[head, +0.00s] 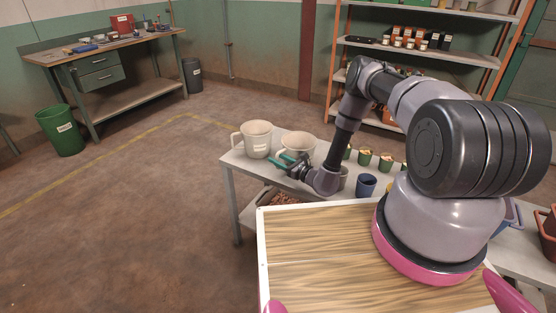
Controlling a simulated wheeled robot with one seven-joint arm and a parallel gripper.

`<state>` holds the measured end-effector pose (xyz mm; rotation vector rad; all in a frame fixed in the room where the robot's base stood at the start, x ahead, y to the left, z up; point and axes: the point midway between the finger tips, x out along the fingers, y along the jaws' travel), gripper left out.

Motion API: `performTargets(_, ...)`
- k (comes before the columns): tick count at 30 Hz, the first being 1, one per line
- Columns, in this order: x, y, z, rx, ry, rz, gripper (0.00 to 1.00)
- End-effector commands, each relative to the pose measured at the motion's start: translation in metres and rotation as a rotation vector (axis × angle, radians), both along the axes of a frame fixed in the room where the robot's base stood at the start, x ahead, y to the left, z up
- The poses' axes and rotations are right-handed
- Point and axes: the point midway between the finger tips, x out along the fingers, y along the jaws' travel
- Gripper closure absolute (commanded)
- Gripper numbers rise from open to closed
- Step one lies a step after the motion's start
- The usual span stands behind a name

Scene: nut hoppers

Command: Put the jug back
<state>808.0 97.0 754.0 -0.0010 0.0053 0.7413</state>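A cream jug (257,139) with a handle on its left side and a pale label stands upright at the far left end of the grey table (228,161). Just right of it is a second cream vessel (298,146), partly hidden behind my gripper. My gripper (279,162) has green fingertips that look spread apart, with nothing seen between them. It is in front of the second vessel and to the right of the jug's base. I cannot tell whether it touches either one.
A blue cup (366,186) and several small green cups with yellowish contents (365,157) stand right of my arm. A lower shelf holds a box of brown bits (286,199). A workbench (100,50), green bin (60,130) and shelving (420,50) stand beyond.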

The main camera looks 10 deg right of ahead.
Motion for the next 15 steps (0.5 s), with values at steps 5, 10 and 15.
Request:
performTargets(5,-0.002,-0.002,0.003,0.0,0.001,-0.001,0.54)
performTargets(10,-0.022,-0.022,0.002,0.002,0.004,-0.003,0.54)
performTargets(15,-0.05,-0.048,0.003,0.0,0.004,-0.005,0.54)
